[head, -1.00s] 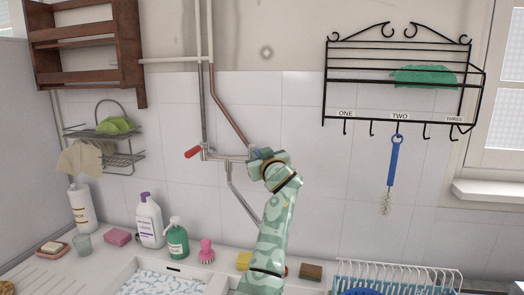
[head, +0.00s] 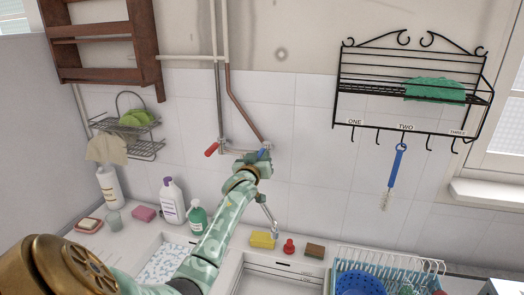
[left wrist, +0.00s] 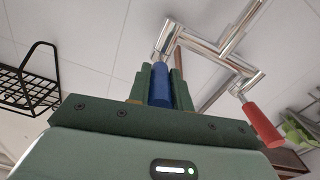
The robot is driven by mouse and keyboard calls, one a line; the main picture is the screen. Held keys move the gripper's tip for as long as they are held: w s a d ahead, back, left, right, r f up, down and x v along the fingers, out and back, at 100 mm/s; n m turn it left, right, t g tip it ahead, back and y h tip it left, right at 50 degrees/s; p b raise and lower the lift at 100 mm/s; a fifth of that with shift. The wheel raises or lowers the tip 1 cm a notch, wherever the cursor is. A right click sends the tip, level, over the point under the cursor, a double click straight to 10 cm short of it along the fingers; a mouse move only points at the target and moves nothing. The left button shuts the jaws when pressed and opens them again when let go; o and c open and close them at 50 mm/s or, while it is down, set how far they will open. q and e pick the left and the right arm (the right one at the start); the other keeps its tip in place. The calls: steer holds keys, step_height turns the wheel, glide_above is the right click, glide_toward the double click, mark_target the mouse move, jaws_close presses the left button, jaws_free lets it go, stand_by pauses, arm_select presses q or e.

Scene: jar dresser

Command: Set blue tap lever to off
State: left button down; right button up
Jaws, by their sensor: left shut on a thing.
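The blue tap lever (head: 262,154) sits at the right end of the chrome wall tap (head: 240,150), below the copper pipe. It points down and left from its joint, partly hidden by my gripper. My left gripper (head: 257,160) is shut on it. In the left wrist view the blue lever (left wrist: 160,84) stands between both fingers, its tip end down between them. The red lever (head: 212,150) is at the tap's left end and also shows in the left wrist view (left wrist: 262,126). My right gripper is not in view.
A black wire rack (head: 410,90) with hooks and a blue brush (head: 396,165) hangs at the right. Below are a yellow sponge (head: 263,240), a red stopper (head: 289,246), a green bottle (head: 196,215) and a dish rack (head: 385,265). The tiles right of the tap are clear.

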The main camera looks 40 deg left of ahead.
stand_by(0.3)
arm_select(q)
steer(key=c, duration=1.3)
jaws_free()
steer(key=b+v, duration=0.1)
steer(key=v, duration=1.5)
steer(key=shift+s+f, duration=0.1)
steer(key=shift+s, duration=0.1)
steer(key=shift+f, duration=0.1)
